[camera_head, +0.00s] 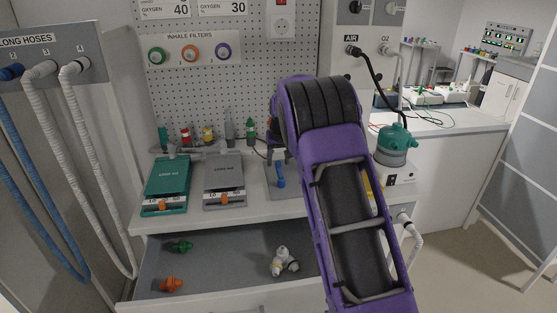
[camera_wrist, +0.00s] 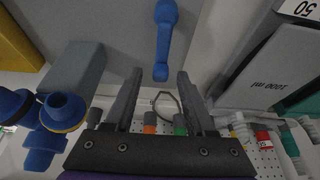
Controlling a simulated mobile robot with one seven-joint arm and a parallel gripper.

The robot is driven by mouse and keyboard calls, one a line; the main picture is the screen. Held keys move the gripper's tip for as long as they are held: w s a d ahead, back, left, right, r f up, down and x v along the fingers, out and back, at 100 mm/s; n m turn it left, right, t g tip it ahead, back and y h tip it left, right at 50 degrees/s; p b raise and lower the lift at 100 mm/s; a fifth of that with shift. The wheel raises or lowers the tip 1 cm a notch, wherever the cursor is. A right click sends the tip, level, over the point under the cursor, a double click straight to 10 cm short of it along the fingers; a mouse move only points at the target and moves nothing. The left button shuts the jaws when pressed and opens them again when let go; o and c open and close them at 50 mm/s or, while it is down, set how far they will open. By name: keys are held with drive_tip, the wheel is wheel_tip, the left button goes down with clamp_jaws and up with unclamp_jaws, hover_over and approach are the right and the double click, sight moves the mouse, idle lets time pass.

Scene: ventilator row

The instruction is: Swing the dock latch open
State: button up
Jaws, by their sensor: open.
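The dock latch looks to be the blue lever (camera_head: 280,175) on a grey plate (camera_head: 298,204) on the counter, beside my purple arm in the head view. In the wrist view the blue lever (camera_wrist: 163,42) has a rounded knob at its far end and a narrower near end. My gripper (camera_wrist: 160,74) is open, with one dark finger on each side of the lever's near end in the picture. I cannot tell whether the fingers reach its depth. Nothing is seen held.
A grey block (camera_wrist: 75,75) and blue fittings (camera_wrist: 62,112) stand left of the fingers in the wrist view. Teal (camera_head: 167,181) and grey (camera_head: 224,178) test lungs lie on the counter. An open drawer (camera_head: 225,262) below holds several connectors. A teal-topped humidifier (camera_head: 396,143) stands right of my arm.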

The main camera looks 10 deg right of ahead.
clamp_jaws()
idle(0.4)
drive_tip(key=n, duration=0.1)
drive_tip(key=a+n+y, duration=0.1)
drive_tip(key=n, duration=0.2)
drive_tip(key=shift+s+a+y, duration=0.2)
drive_tip(key=shift+a+y, duration=0.2)
drive_tip(key=n, duration=0.1)
drive_tip(key=a+n+y, duration=0.1)
drive_tip(key=n, duration=0.1)
drive_tip(key=s+n+g, duration=0.1)
drive_tip(key=n, duration=0.1)
drive_tip(key=shift+a+p, duration=0.35)
drive_tip(key=n, duration=0.1)
drive_tip(key=s+a+n+g+y+p, duration=0.1)
drive_tip(key=n, duration=0.1)
drive_tip(key=shift+s+r+n, duration=0.1)
drive_tip(key=shift+s+n, duration=0.1)
drive_tip(key=shift+n, duration=0.1)
drive_tip(key=shift+s+a+n+g+y+p, duration=0.15)
drive_tip(key=shift+s+n+g+p, duration=0.35)
drive_tip(key=shift+n, duration=0.7)
drive_tip(key=shift+s+a+n+g+y+p, duration=0.2)
drive_tip(key=shift+s+n+g, duration=0.35)
drive_tip(key=shift+n, duration=0.65)
drive_tip(key=shift+d, duration=0.1)
